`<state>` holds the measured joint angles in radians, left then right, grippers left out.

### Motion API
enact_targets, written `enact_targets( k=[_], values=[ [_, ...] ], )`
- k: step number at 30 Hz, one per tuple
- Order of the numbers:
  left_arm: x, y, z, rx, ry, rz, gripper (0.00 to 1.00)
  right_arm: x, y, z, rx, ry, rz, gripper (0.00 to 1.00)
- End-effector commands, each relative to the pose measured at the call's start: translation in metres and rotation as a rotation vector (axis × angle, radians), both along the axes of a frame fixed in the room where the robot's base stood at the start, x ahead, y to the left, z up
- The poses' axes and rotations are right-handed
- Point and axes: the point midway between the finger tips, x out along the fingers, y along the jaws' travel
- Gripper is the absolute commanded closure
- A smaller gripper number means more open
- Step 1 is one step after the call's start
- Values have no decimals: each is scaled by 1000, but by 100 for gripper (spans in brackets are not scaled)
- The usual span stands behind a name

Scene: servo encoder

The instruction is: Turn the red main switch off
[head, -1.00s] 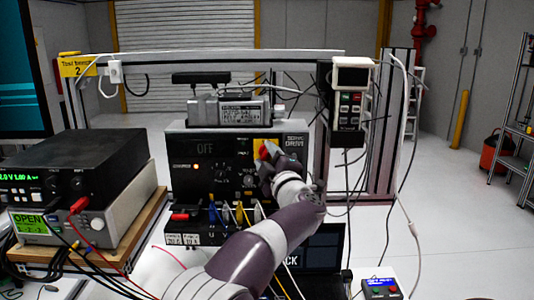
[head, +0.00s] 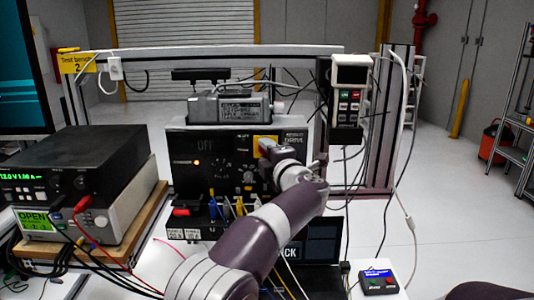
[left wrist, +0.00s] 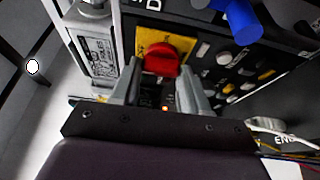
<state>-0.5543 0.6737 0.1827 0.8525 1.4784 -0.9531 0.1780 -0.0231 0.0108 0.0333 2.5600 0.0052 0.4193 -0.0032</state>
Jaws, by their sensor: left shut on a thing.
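The red main switch (left wrist: 161,60) sits on a yellow plate (left wrist: 150,38) on the front of the black drive box. In the left wrist view my left gripper (left wrist: 160,84) has its two fingers on either side of the switch and is shut on it. In the head view the left gripper (head: 268,148) is at the yellow plate (head: 258,139), at the box's upper right, and mostly hides the switch. The exact angle of the switch handle is hard to tell. My right gripper is not in view.
The black drive box (head: 215,147) has a lit orange lamp (head: 197,161) and cables plugged in below. A handheld pendant (head: 347,100) hangs to the right. Stacked instruments (head: 70,165) stand at left. A small button box (head: 379,282) lies at front right.

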Motion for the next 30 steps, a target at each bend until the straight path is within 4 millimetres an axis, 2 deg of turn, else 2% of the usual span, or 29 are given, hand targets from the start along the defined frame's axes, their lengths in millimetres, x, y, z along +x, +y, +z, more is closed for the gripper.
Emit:
enact_targets(
  k=[9,10,12,20,23,26,30],
  values=[
    [0,0,0,-4,-1,0,86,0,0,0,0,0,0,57],
    [0,0,0,-4,-1,0,49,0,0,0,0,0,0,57],
    [0,0,0,-3,0,0,30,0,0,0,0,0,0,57],
    [0,0,0,-2,0,0,30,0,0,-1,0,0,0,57],
    [-8,-4,-3,-2,0,-2,30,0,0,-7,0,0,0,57],
    [-27,-12,-6,-4,-2,-4,30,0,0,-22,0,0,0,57],
    [-64,-28,-6,-4,-1,-5,30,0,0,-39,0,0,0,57]
  ],
)
